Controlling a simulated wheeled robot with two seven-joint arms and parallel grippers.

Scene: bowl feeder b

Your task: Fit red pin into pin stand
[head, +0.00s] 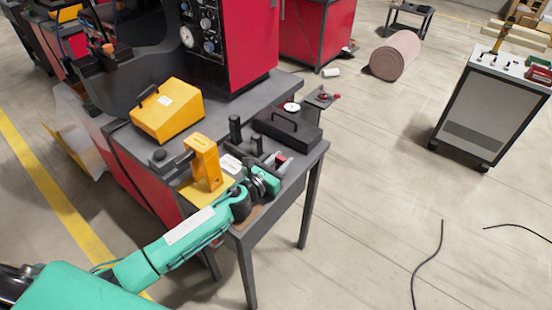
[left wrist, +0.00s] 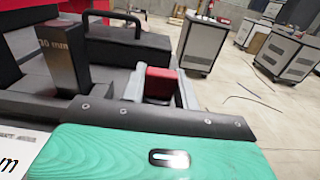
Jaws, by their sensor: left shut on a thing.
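My left gripper (head: 277,162) is over the front right part of the dark table. In the left wrist view, its two grey fingers (left wrist: 160,88) are shut on a red piece (left wrist: 161,84), which I take to be the red pin. The red piece also shows as a small spot in the head view (head: 281,160). Its lower end is hidden. A dark upright block marked "10 mm" (left wrist: 60,52) stands left of the fingers. I cannot tell which thing is the pin stand. My right gripper is not in view.
A black case with a handle (head: 290,130) lies behind the gripper. An orange bracket (head: 205,163) stands left of it, and a yellow case (head: 168,110) farther back. Dark posts (head: 235,128) stand nearby. A small plate with red parts (head: 322,97) juts from the table's right side.

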